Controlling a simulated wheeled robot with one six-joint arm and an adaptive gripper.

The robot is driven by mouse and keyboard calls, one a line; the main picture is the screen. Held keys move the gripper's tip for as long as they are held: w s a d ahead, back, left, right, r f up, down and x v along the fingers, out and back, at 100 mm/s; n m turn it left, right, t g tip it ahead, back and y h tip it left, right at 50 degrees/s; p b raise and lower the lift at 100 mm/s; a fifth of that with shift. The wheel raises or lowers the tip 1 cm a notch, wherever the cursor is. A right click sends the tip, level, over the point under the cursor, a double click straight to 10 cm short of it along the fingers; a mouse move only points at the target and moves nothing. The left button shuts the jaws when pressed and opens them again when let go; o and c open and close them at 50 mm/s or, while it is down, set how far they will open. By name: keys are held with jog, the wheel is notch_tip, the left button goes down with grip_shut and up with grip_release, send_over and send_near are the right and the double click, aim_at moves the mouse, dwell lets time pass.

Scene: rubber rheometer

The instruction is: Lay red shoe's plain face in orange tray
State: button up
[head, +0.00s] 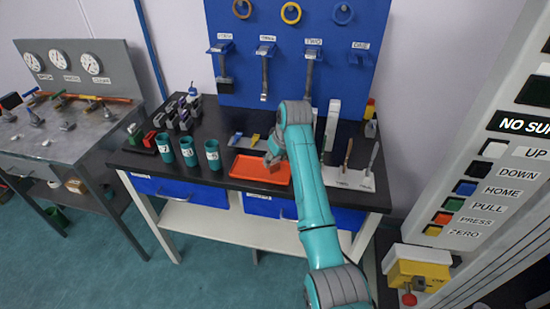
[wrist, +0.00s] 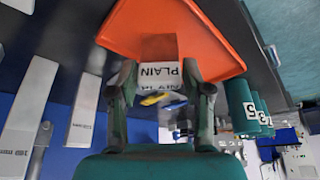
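The orange tray (head: 247,170) lies on the black bench top; its floor and rim also show in the wrist view (wrist: 215,45). My gripper (head: 271,160) is low over the tray's right part. In the wrist view my gripper's fingers (wrist: 160,75) are closed on both sides of a small block, which I take as the red shoe (wrist: 158,48). A white label reading PLAIN faces the wrist camera, and a dull reddish-brown part shows beyond it. Its underside is hidden, so I cannot tell whether it touches the tray. In the head view my gripper hides it.
Several numbered green cups (head: 188,152) stand left of the tray. Blue and yellow pieces (head: 254,140) lie behind it. A white holder with upright tools (head: 348,178) is to the right. A rack of small parts (head: 178,115) stands at the back left.

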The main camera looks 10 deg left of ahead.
jog(key=shift+o, duration=0.4)
jog(key=shift+r, duration=0.2)
jog(key=v, duration=1.2)
jog(key=shift+f, duration=0.1)
